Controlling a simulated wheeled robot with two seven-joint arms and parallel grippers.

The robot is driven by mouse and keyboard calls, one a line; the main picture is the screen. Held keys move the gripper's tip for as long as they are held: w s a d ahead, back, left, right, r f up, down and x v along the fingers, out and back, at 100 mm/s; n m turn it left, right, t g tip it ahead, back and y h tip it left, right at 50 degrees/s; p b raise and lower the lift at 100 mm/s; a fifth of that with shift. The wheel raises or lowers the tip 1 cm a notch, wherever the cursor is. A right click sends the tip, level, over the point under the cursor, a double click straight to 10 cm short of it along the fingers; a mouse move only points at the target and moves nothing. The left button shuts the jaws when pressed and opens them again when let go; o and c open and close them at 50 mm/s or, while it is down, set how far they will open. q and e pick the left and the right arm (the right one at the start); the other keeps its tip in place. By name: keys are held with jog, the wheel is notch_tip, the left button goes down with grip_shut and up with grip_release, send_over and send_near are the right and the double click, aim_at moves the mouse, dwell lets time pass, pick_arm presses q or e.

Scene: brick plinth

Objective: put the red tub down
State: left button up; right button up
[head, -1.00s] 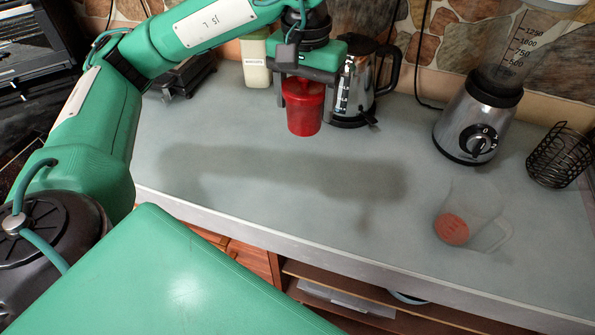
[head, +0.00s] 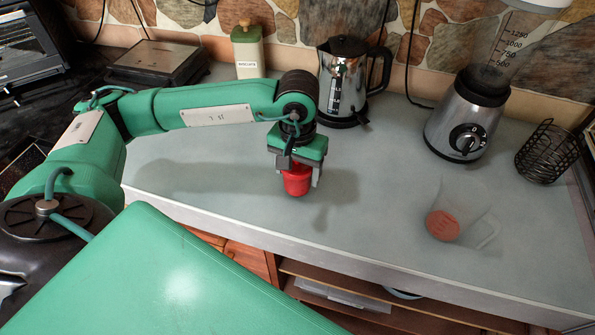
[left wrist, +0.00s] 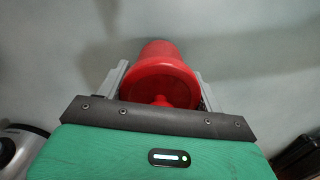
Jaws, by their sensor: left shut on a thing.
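The red tub (head: 297,181) is between the fingers of my left gripper (head: 296,178), over the middle of the grey counter in the head view. The gripper is shut on it and points down. In the left wrist view the red tub (left wrist: 162,75) fills the space between the two grey fingers, with its lidded, knobbed end towards the camera. The gripper hides part of the tub in the head view. I cannot tell for sure whether its bottom touches the counter. My right gripper is not in view.
On the grey counter (head: 380,200), a kettle (head: 343,85) and green-lidded canister (head: 248,52) stand behind. A blender (head: 468,120), black wire holder (head: 547,152) and tipped clear jug (head: 470,212) are to the right. A scale (head: 157,62) is back left. Counter around the tub is clear.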

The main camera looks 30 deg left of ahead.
pick_arm(q)
jog(key=shift+f, duration=1)
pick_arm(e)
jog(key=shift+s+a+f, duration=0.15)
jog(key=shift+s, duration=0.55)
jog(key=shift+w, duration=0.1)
